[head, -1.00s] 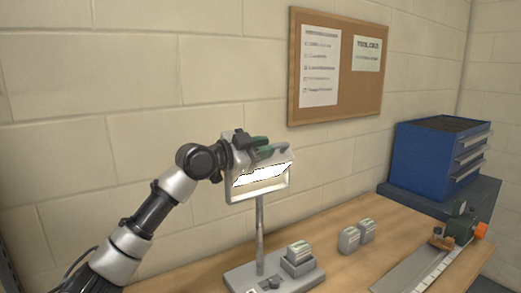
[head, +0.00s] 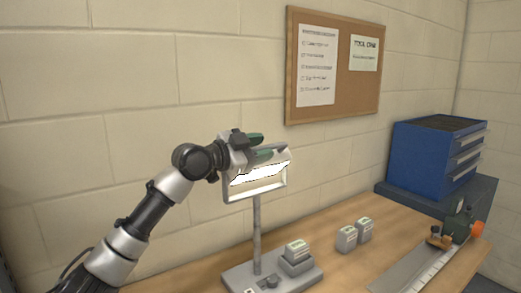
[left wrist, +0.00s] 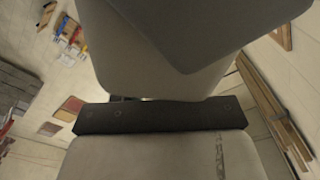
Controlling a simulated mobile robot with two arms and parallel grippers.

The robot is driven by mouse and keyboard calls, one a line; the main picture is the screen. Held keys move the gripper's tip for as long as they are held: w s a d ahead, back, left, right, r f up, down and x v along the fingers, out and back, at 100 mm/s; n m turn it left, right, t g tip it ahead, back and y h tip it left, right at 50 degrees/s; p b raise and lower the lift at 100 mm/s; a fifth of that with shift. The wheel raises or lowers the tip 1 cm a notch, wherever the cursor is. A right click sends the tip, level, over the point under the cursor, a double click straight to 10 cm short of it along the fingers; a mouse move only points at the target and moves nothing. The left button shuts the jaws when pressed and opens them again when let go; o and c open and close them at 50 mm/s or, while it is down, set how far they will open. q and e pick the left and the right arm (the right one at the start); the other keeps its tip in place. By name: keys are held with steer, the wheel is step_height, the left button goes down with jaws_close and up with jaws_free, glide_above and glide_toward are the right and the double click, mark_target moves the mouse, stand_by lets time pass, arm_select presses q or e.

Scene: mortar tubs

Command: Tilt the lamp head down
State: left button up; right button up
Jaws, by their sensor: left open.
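The desk lamp's head (head: 256,192) is a pale frame with a bright lit panel, on a thin upright post (head: 256,235). Its base (head: 240,278) stands on the bench. My left gripper (head: 268,148) is at the top of the lamp head, its green-tipped fingers apart and pointing right. The fingers overlap the head's upper edge; I cannot tell whether they touch it. Large grey surfaces and a dark bar fill the middle of the left wrist view, too close to identify surely. My right gripper is not in view.
A small box (head: 297,250) sits on the lamp base's right part. Two small boxes (head: 346,238) (head: 364,230) stand on the wooden bench (head: 335,270). A blue drawer cabinet (head: 425,160) and a long metal tool (head: 420,268) are at the right. A block wall with a corkboard (head: 345,95) is behind.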

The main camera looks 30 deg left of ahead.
arm_select(q)
steer(key=b+v, duration=0.4)
steer(key=v, duration=0.6)
steer(key=shift+s+a, duration=0.15)
steer(key=shift+s, duration=0.05)
steer(key=shift+f, duration=0.1)
